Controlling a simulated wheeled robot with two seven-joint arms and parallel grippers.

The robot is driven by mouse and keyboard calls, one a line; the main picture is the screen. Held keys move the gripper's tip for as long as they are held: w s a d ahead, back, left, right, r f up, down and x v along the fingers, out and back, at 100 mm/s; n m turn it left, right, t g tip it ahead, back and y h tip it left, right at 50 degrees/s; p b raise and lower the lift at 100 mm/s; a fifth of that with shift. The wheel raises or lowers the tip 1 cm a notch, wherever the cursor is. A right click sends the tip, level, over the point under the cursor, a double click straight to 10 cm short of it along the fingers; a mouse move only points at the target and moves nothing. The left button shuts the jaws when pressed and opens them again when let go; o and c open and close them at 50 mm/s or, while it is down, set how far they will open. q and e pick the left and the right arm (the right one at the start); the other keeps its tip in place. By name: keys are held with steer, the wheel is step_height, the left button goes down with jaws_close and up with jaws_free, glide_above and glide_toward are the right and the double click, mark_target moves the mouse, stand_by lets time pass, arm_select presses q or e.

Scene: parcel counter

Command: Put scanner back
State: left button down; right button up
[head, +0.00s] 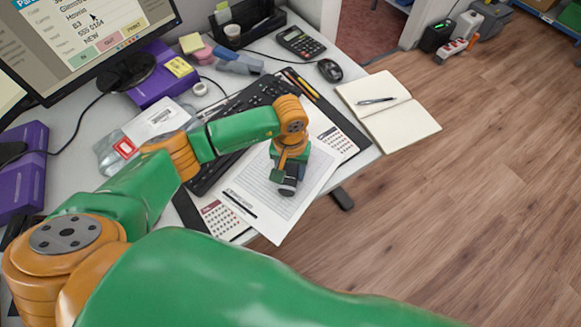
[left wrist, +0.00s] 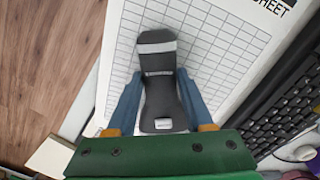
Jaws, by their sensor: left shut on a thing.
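The scanner (left wrist: 158,80) is a dark grey and black handheld device with a light grey band. In the left wrist view it lies between the two blue fingers of my left gripper (left wrist: 160,104), which is shut on it. In the head view my left gripper (head: 290,170) points down over the printed sheet (head: 262,188) at the desk's front edge. The dark scanner (head: 289,187) shows just below it, partly hidden by the gripper. I cannot tell whether the scanner touches the sheet. My right gripper is not in view.
A black keyboard (head: 212,165) lies beside the sheet. An open notebook (head: 392,112) with a pen, a mouse (head: 330,70) and a calculator (head: 300,43) lie farther back. A monitor (head: 90,40) and purple boxes (head: 165,77) stand at the left. Wooden floor (head: 470,190) is open at the right.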

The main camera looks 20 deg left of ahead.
mark_target(290, 173)
arm_select(q)
steer(key=shift+f, duration=0.1)
steer(key=shift+f+b, duration=0.15)
steer(key=shift+b, duration=0.2)
steer(key=shift+c, duration=1.4)
jaws_free()
steer(key=shift+r, duration=0.2)
steer(key=shift+r, duration=0.3)
step_height(290, 173, up, 12)
steer(key=b, duration=0.1)
steer(key=shift+f, duration=0.2)
steer(key=shift+s+f, duration=0.1)
